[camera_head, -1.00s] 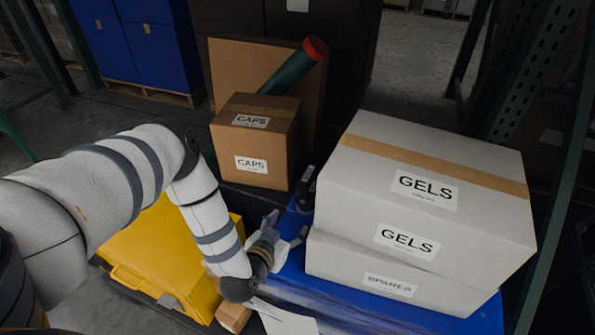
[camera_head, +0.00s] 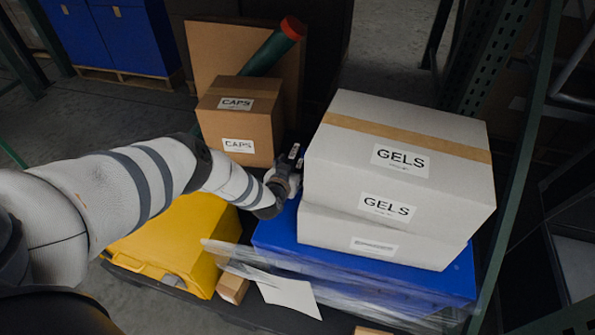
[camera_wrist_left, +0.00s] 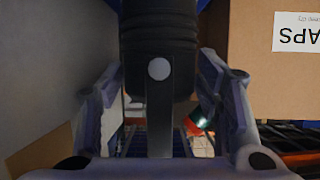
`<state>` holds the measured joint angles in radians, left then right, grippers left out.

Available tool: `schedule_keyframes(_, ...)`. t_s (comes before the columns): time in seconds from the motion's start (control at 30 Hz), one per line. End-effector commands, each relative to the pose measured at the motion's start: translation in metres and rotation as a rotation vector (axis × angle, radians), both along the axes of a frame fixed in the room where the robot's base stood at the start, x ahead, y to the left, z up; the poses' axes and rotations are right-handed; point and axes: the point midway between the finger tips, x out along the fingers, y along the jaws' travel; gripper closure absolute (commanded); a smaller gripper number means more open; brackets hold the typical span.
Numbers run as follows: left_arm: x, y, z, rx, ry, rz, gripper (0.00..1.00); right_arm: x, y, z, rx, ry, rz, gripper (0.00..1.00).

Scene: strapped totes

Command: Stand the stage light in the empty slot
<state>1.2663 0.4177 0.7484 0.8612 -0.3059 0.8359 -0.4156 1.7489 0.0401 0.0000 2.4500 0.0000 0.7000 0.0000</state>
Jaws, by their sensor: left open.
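The stage light (camera_wrist_left: 158,60) is a black ribbed cylinder with a bracket and a pale round knob, filling the middle of the left wrist view. In the head view its dark top (camera_head: 294,152) shows in the gap between the CAPS box (camera_head: 240,118) and the white GELS boxes (camera_head: 395,185). My left gripper (camera_head: 288,172) is at that gap, partly covering the light. In the wrist view its open fingers (camera_wrist_left: 165,105) stand one on each side of the light. I cannot tell whether they touch it. I cannot make out the empty slot. My right gripper is not in view.
The GELS boxes sit on a blue tote (camera_head: 285,238) with clear wrap and a loose white sheet (camera_head: 290,295) at its front. A yellow case (camera_head: 175,245) lies under my left arm. A green tube (camera_head: 270,52) with a red cap leans behind the CAPS box.

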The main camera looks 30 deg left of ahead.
Motion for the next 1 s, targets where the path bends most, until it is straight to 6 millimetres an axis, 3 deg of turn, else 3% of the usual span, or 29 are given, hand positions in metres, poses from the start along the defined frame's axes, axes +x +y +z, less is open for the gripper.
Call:
schedule_keyframes(0.03,0.002,0.001,-0.007,0.001,0.005,0.000,0.41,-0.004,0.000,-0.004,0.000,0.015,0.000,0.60)
schedule_keyframes(0.27,0.007,0.001,0.002,0.000,-0.005,-0.001,0.44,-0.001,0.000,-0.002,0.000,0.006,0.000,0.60)
schedule_keyframes(0.5,0.006,0.001,0.002,0.001,-0.006,0.000,0.98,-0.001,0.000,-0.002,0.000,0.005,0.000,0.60)
schedule_keyframes(0.53,0.006,0.001,0.002,0.000,-0.005,0.000,1.00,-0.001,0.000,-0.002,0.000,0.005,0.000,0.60)
schedule_keyframes(0.83,0.008,0.002,0.007,0.001,-0.011,0.001,1.00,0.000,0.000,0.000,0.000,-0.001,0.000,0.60)
schedule_keyframes(1.0,0.012,0.001,0.039,0.001,-0.026,0.000,1.00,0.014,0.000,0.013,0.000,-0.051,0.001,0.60)
